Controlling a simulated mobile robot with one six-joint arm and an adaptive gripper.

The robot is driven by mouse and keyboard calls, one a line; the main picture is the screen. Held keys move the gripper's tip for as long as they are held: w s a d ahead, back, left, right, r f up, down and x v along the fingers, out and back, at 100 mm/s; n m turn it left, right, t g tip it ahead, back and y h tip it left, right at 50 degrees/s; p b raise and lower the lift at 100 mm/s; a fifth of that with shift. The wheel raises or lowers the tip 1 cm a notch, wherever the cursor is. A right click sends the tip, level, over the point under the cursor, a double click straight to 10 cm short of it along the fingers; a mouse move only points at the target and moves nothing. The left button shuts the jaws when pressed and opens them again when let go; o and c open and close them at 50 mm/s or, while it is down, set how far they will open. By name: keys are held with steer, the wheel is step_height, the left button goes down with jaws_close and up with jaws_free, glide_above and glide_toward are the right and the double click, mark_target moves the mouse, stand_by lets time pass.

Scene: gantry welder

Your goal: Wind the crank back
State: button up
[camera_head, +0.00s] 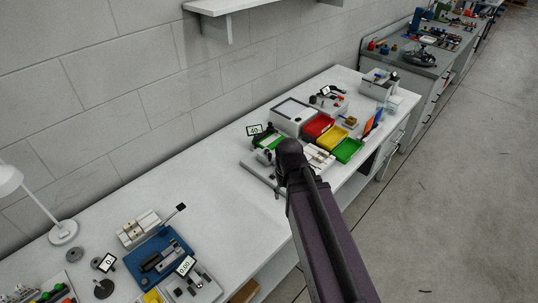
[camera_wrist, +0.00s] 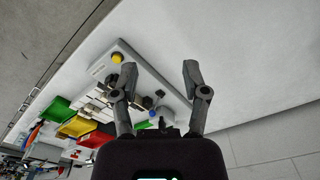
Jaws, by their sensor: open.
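My gripper (camera_wrist: 159,72) is open in the wrist view, its two dark fingers spread wide with nothing between the tips. Beyond them lies a machine on a light grey base plate (camera_wrist: 128,52) with a yellow button (camera_wrist: 116,58) near one corner. Small dark parts (camera_wrist: 150,101) of the machine show between the fingers, some hidden by the left finger and gripper body. I cannot tell for sure which part is the crank. In the head view the base plate (camera_head: 252,166) shows on the white bench, mostly covered by my arm. My gripper is hidden or too small to make out there.
Red (camera_head: 318,126), yellow (camera_head: 332,138) and green (camera_head: 347,150) bins stand on the bench (camera_head: 215,178) just beyond the machine. A blue fixture (camera_head: 160,256) and a lamp (camera_head: 63,232) are at the near left. Bare bench lies between. A wall runs behind; open floor (camera_head: 440,190) lies right.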

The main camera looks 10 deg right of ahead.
mark_target(270, 154)
steer(key=w+r+n+t+p, duration=0.1)
steer(key=w+r+t, duration=0.1)
steer(key=w, duration=0.9)
steer(key=w+d+r+n+t+y+p, duration=0.1)
steer(key=w+r+t+p, duration=0.1)
steer(key=w, duration=0.9)
steer(key=shift+d+r+n, duration=0.3)
steer(key=shift+r, duration=0.05)
steer(key=shift+w+f, duration=0.1)
steer(key=shift+f, duration=0.05)
steer(key=b+x, duration=1.2)
steer(key=x, duration=0.1)
steer(key=shift+w+f+b, duration=0.1)
steer(key=shift+f+b, duration=0.15)
steer(key=shift+b, duration=0.1)
steer(key=shift+c, duration=0.2)
jaws_close()
